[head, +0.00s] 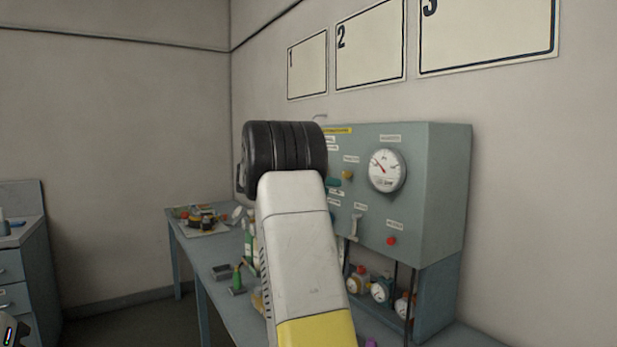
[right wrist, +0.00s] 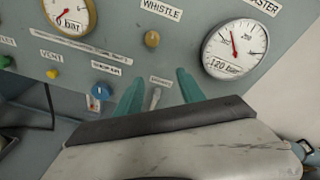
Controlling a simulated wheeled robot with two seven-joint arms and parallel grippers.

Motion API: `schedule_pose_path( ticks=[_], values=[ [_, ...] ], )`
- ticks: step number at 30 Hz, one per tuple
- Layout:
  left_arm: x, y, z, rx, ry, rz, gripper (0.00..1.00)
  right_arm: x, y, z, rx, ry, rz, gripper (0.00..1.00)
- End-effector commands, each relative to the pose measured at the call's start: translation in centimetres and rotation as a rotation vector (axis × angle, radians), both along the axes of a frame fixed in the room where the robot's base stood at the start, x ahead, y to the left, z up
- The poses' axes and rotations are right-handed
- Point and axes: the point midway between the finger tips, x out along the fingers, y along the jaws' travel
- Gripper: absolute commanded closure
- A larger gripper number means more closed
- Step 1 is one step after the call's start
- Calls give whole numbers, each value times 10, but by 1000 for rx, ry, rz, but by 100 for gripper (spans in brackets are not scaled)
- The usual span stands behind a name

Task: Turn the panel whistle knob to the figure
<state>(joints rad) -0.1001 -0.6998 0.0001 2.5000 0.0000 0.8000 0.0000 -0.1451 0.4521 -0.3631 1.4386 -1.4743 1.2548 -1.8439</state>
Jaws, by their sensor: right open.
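The panel whistle knob (right wrist: 152,39) is a small brass-yellow knob under the WHISTLE label in the right wrist view. It also shows in the head view (head: 347,175), just right of my black wrist joint. My right gripper (right wrist: 160,76) is open, its two teal fingers apart and pointing at the panel (head: 440,190). The knob lies beyond the fingertips, outside them. A pale grey lever (right wrist: 155,99) shows between the fingers; I cannot tell whether they touch it. In the head view my arm hides most of the gripper. I cannot read a figure at the knob.
A pressure gauge (right wrist: 236,48) is right of the knob. A blue knob (right wrist: 100,91) and a yellow vent knob (right wrist: 52,73) are left of the fingers. A red button (head: 391,241) is low on the panel. The bench (head: 212,262) holds bottles and small items.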

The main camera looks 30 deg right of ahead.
Motion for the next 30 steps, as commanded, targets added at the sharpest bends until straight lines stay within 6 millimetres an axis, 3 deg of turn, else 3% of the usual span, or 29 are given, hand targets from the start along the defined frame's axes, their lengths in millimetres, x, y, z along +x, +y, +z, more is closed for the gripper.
schedule_pose_path(
  ticks=[3,6,21,30],
  values=[
    [0,0,0,0,0,0,64,23,-2,15,-143,144,13,54],
    [0,0,0,0,0,0,64,30,-4,22,-199,201,14,54],
    [0,0,0,0,0,0,64,38,-71,23,-208,214,14,54],
    [0,0,0,0,0,0,64,38,-80,24,-207,213,16,54]
  ],
)
